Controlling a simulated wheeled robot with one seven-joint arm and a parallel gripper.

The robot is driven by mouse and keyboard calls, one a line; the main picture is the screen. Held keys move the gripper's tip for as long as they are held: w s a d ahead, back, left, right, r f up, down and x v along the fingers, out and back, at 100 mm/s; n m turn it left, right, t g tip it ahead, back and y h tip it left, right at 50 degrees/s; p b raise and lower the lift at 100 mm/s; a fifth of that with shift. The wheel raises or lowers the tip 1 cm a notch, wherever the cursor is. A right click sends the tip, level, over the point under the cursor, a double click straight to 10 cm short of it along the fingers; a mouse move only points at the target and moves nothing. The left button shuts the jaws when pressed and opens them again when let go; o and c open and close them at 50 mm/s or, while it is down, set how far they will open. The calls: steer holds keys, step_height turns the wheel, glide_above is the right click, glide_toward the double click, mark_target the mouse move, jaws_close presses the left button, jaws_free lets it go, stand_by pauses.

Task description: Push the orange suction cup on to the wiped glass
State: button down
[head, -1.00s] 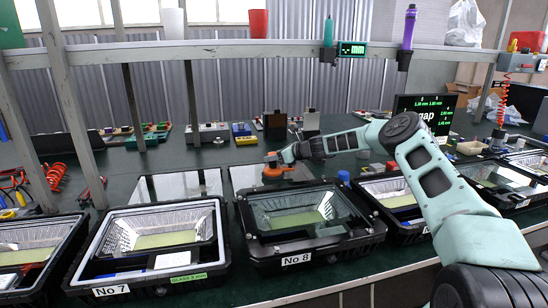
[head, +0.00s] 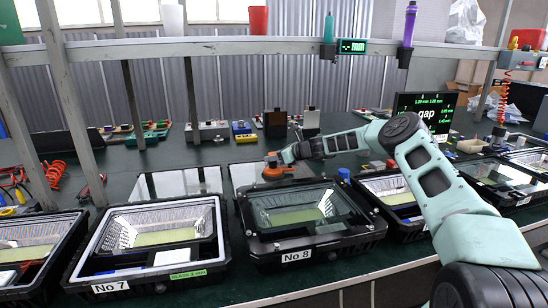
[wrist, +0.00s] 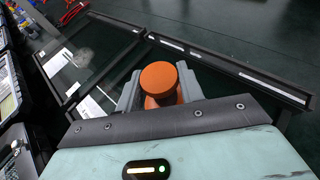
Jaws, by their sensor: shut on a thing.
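My gripper (wrist: 158,90) has two grey fingers shut around the orange suction cup (wrist: 158,76), which has a round knob on top. In the head view the orange cup (head: 277,168) is at the end of my arm, just behind the housing labelled No 8 (head: 310,246). The cup is over a dark-framed glass pane (wrist: 222,72) lying flat on the bench; the pane also shows in the head view (head: 242,175). The cup's underside is hidden, so I cannot tell whether it touches the glass.
A second framed pane (wrist: 92,55) lies to the left, with a pale smudge on it. Housing No 7 (head: 150,240) stands front left, and more housings stand to the right. A shelf (head: 200,50) crosses above the bench. Small boxes (head: 275,124) stand behind.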

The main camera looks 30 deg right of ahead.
steer(key=shift+s+f, duration=0.1)
steer(key=shift+f, duration=0.3)
stand_by(0.9)
steer(key=shift+r, duration=0.2)
steer(key=shift+r+p, duration=2.15)
steer(key=shift+r, duration=1.05)
